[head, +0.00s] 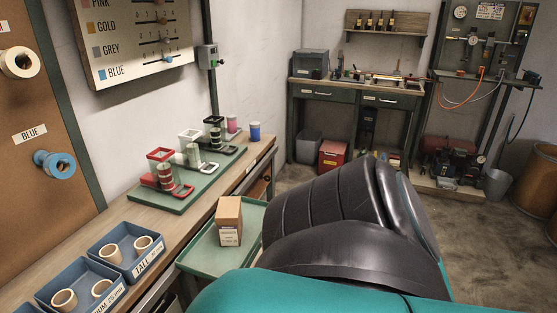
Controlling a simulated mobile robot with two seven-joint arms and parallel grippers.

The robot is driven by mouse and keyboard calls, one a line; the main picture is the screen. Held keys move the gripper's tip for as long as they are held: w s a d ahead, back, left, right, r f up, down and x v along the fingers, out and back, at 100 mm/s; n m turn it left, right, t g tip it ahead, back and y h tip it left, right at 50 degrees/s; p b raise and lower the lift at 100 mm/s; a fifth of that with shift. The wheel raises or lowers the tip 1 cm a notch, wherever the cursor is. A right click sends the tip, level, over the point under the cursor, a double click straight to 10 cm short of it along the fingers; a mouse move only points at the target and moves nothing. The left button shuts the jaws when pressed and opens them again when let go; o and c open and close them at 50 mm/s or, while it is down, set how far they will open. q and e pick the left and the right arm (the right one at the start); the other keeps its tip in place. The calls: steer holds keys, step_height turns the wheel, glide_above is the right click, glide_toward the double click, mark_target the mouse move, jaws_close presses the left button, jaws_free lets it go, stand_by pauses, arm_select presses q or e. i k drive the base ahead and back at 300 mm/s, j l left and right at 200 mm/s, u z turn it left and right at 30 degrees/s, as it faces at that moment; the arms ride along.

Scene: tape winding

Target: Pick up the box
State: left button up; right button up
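A small brown cardboard box (228,212) with a white printed label stands upright on a green tray (202,259). The tray sits beside the front edge of the long wooden workbench (118,216). A large black and teal part of my own arm fills the lower middle and right, close to the camera. It covers the area right of the box and part of the tray's right side. Neither of my grippers shows, and nothing is seen touching the box.
Blue trays (122,268) with cream rolls lie on the bench at lower left. Green boards (178,198) with red, white and black fixtures stand farther along. A blue spool (55,165) hangs on the brown wall board. A second bench (353,90) stands at the back.

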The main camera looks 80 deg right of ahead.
mark_target(228, 218)
steer(key=z, duration=2.05)
steer(key=l+u, duration=0.1)
steer(key=u, duration=0.35)
steer(key=l+u, duration=0.1)
steer(key=u, duration=0.4)
steer(key=l+u, duration=0.1)
steer(key=u, duration=0.35)
steer(key=k+l+u, duration=0.1)
steer(key=l+u, duration=0.25)
steer(key=k+l+u, duration=0.15)
steer(key=l+u, duration=0.2)
steer(key=l, duration=0.15)
